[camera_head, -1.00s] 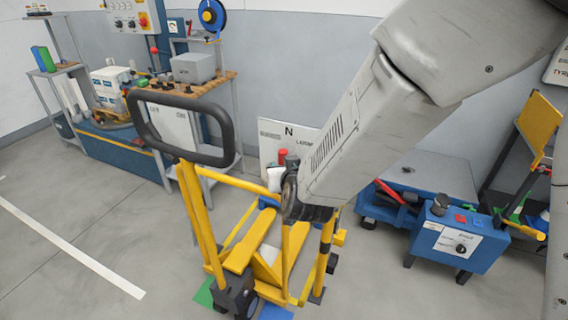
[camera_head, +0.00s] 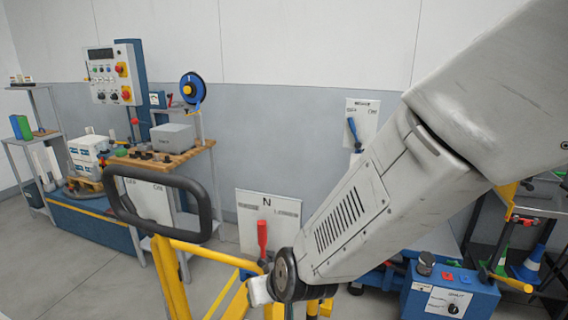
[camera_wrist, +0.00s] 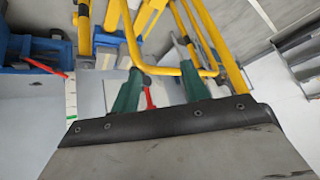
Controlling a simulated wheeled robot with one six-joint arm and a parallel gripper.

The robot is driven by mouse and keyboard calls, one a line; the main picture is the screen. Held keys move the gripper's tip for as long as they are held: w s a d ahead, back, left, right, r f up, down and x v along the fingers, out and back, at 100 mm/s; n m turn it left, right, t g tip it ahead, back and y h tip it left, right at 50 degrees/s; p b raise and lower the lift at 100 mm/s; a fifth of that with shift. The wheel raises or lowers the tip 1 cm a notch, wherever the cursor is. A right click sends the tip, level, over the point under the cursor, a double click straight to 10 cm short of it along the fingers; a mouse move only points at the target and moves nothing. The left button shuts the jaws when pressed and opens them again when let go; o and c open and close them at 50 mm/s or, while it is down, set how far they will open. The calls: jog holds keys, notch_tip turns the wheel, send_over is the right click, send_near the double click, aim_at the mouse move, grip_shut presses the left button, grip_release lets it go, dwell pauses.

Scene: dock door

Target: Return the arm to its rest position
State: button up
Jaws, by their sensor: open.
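My arm reaches down from the upper right in the head view, its lower link slanting to a dark wrist joint in front of the yellow cart (camera_head: 172,280). My gripper's fingers are not clear in the head view. In the wrist view my gripper (camera_wrist: 160,88) shows two green fingers spread apart, with nothing held between them. Yellow tubes of the cart (camera_wrist: 208,73) lie beyond the fingertips. A red handle (camera_wrist: 149,98) shows between the fingers, farther off.
The cart's black handle loop (camera_head: 205,205) stands left of my arm. A panel marked N (camera_head: 285,212) with a red lever (camera_head: 262,238) is behind the wrist. A blue box (camera_head: 480,296) is right. A wooden-topped bench (camera_head: 190,158) stands left. Floor is open at lower left.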

jog(key=s+d+r+m+g+h, duration=0.1)
jog(key=s+d+r, duration=0.4)
jog(key=d, duration=0.5)
jog(key=s+d+r+m+g+h, duration=0.1)
jog(key=s+d+r+m+g, duration=0.1)
jog(key=s+d+r, duration=0.4)
jog(key=s+d+r+m+g+h, duration=0.1)
jog(key=s+d+r, duration=0.5)
jog(key=d, duration=0.9)
jog(key=shift+s+r+m+g+h, duration=0.3)
jog(key=shift+s+h, duration=0.3)
jog(key=shift+s, duration=0.55)
jog(key=shift+a, duration=0.1)
